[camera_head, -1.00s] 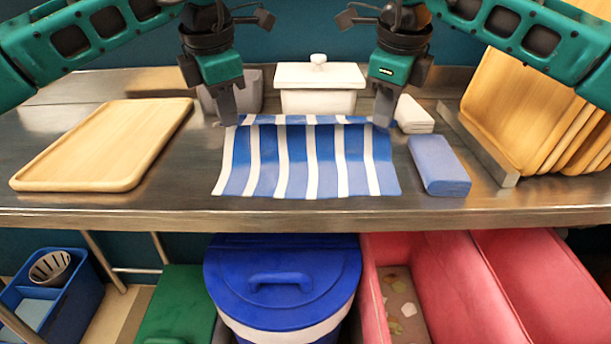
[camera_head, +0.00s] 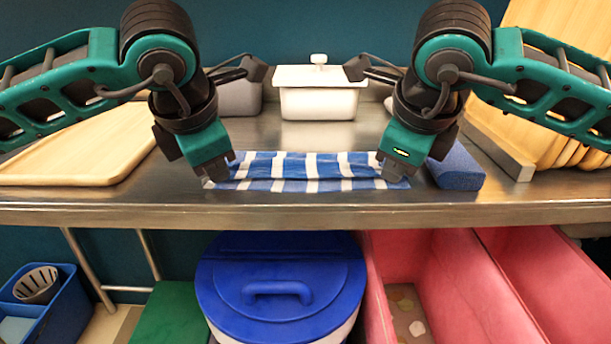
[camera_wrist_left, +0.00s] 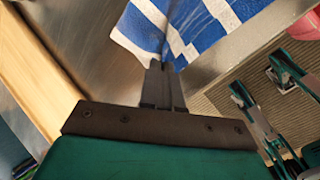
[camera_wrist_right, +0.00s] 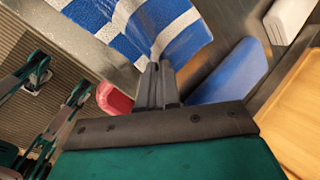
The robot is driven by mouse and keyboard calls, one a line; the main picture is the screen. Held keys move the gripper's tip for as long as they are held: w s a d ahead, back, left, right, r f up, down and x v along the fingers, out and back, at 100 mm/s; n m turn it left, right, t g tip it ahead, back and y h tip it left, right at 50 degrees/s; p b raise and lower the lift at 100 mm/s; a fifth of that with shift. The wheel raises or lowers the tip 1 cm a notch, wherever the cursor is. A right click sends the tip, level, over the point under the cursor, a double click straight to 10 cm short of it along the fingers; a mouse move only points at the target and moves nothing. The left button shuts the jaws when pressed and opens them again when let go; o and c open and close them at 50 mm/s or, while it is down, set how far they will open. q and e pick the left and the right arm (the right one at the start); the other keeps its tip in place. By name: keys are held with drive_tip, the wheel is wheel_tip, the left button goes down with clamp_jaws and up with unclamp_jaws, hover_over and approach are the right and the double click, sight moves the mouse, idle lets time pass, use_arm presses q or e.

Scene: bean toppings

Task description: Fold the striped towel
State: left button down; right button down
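The blue-and-white striped towel (camera_head: 305,170) lies on the steel counter, doubled over into a narrow band along the front, with its layers' stripes offset. My left gripper (camera_head: 216,176) is at the towel's left front corner. In the left wrist view its fingers (camera_wrist_left: 163,72) are together, with the creased towel (camera_wrist_left: 205,22) at their tips. My right gripper (camera_head: 393,174) is at the right front corner. In the right wrist view its fingers (camera_wrist_right: 156,72) are together, with the towel (camera_wrist_right: 150,28) pinched at their tips. The grippers hide both towel corners in the head view.
A blue block (camera_head: 456,168) lies just right of my right gripper. A white lidded container (camera_head: 318,100) stands behind the towel. A wooden tray (camera_head: 75,160) is left, and upright wooden boards (camera_head: 520,125) are right. The counter's front edge (camera_head: 300,208) is close to the towel.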

use_arm(q)
drive_tip(key=shift+a, duration=0.15)
use_arm(e)
drive_tip(key=shift+d, duration=0.15)
use_arm(q)
drive_tip(key=c, duration=1)
unclamp_jaws()
use_arm(e)
drive_tip(key=c, duration=1)
unclamp_jaws()
use_arm(q)
drive_tip(key=shift+s+r, duration=0.1)
drive_tip(key=shift+r, duration=0.15)
use_arm(e)
drive_tip(key=shift+s+r, duration=0.1)
drive_tip(key=shift+r, duration=0.15)
use_arm(q)
drive_tip(key=v, duration=1)
drive_tip(key=shift+s, duration=0.5)
use_arm(e)
drive_tip(key=v, duration=1)
drive_tip(key=shift+s, duration=0.5)
use_arm(q)
drive_tip(key=shift+f, duration=0.1)
drive_tip(key=shift+c, duration=0.4)
use_arm(e)
drive_tip(key=shift+f, duration=0.1)
drive_tip(key=shift+c, duration=0.4)
